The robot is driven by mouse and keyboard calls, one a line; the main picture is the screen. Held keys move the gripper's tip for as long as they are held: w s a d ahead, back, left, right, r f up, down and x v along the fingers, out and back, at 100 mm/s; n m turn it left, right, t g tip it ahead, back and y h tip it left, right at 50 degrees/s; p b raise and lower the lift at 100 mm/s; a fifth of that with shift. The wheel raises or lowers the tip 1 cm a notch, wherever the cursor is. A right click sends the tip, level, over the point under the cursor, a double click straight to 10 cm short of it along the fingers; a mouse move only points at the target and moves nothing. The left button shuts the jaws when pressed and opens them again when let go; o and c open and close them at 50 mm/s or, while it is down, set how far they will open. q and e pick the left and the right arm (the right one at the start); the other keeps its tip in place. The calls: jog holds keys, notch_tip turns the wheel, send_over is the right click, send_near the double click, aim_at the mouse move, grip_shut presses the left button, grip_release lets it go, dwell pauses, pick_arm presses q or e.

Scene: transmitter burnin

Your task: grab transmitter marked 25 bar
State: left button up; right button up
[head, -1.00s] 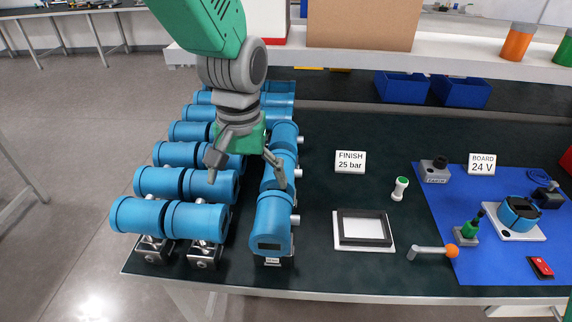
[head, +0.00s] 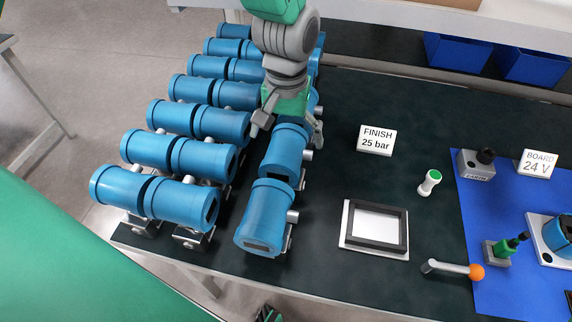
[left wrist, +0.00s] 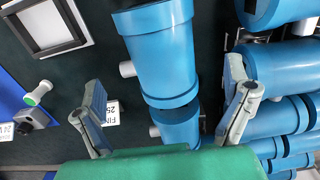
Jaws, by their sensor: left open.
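Blue cylindrical transmitters stand on metal feet in rows on the dark table. The right-hand row has a front transmitter (head: 265,218) and one behind it (head: 285,152); any pressure marking on them is unreadable. My left gripper (head: 287,132) is open above this row, just past the second transmitter, its fingers spread to either side. In the left wrist view the open gripper (left wrist: 165,112) has a large blue transmitter (left wrist: 160,55) and a farther one (left wrist: 178,127) between its fingers, with no clear contact. The left gripper partly hides the row's back.
A FINISH 25 bar sign (head: 376,140) and a dark square frame (head: 375,228) stand right of the row. A white-green stamp-like piece (head: 429,182), an orange-knobbed lever (head: 453,269) and a blue mat (head: 500,215) lie further right. Several transmitters crowd the left.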

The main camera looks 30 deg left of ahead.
pick_arm(q)
jog(key=shift+d+f, duration=0.15)
jog(key=shift+f, duration=0.4)
jog(key=f, duration=0.3)
jog(key=a+f, duration=0.1)
jog(key=f, duration=0.1)
jog(key=shift+s+f+b, duration=0.1)
jog(key=shift+b, duration=0.2)
jog(key=shift+d, duration=0.1)
jog(key=shift+d, duration=0.1)
jog(key=shift+d, duration=0.1)
jog(key=shift+f, duration=0.2)
jog(key=c, duration=1.7)
jog(key=shift+r, duration=0.1)
jog(key=shift+c, duration=0.2)
